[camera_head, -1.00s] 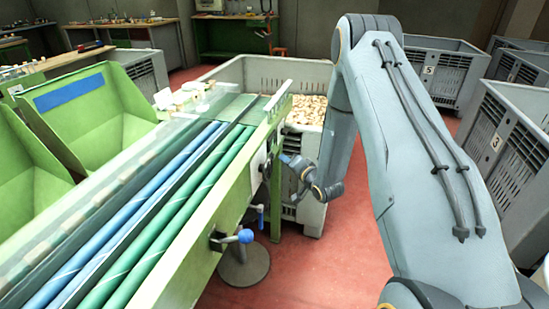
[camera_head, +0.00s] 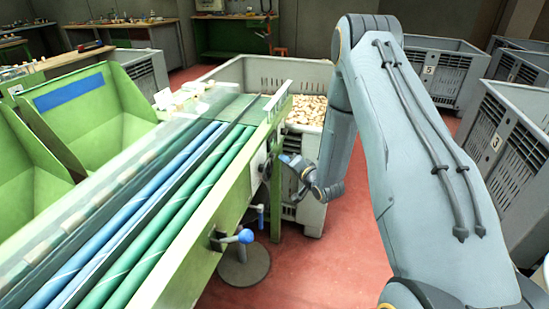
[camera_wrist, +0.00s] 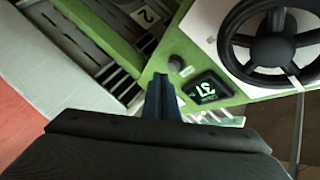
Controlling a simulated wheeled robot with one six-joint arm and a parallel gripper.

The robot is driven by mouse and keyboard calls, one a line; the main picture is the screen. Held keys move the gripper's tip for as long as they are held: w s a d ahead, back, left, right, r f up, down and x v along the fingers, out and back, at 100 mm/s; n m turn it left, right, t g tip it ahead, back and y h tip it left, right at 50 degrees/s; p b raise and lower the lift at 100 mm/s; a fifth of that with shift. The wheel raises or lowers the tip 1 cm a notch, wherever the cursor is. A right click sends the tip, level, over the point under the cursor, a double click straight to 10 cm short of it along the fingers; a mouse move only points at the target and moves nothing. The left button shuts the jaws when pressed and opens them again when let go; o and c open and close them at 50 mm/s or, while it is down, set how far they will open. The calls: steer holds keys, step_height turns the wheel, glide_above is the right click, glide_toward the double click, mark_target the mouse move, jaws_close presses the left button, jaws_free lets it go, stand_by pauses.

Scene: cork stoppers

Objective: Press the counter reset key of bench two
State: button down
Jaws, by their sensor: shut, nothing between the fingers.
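The counter (camera_wrist: 207,88) shows in the wrist view as a dark display with lit digits, turned upside down, set in a green panel. A small dark round key or knob (camera_wrist: 178,63) sits on the panel beside it. My gripper (camera_wrist: 160,82) is shut and empty. In the picture its fingertips lie just below and left of the dark knob, left of the display; I cannot tell whether they touch anything. In the head view my wrist (camera_head: 318,188) is by the right side of the green bench (camera_head: 205,235); the fingertips and counter are not clear there.
A black handwheel (camera_wrist: 270,45) stands on a white plate right of the counter. A label with a 2 (camera_wrist: 145,16) is at the top. In the head view, a blue-knobbed lever (camera_head: 245,236) juts from the bench. A grey crate of corks (camera_head: 308,108) stands behind.

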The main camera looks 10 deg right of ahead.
steer(key=shift+a, duration=0.1)
steer(key=shift+w+a, duration=0.2)
steer(key=shift+a, duration=0.1)
steer(key=shift+w+a, duration=0.25)
steer(key=shift+a, duration=0.1)
stand_by(0.9)
steer(key=shift+s+d, duration=0.1)
steer(key=shift+d, duration=0.05)
steer(key=shift+s+d, duration=0.35)
steer(key=shift+d, duration=0.2)
stand_by(0.4)
steer(key=d, duration=0.1)
steer(key=s+d, duration=0.1)
steer(key=d, duration=0.1)
steer(key=s+d+p, duration=0.1)
steer(key=shift+s+d, duration=0.2)
steer(key=shift+s, duration=0.05)
stand_by(0.6)
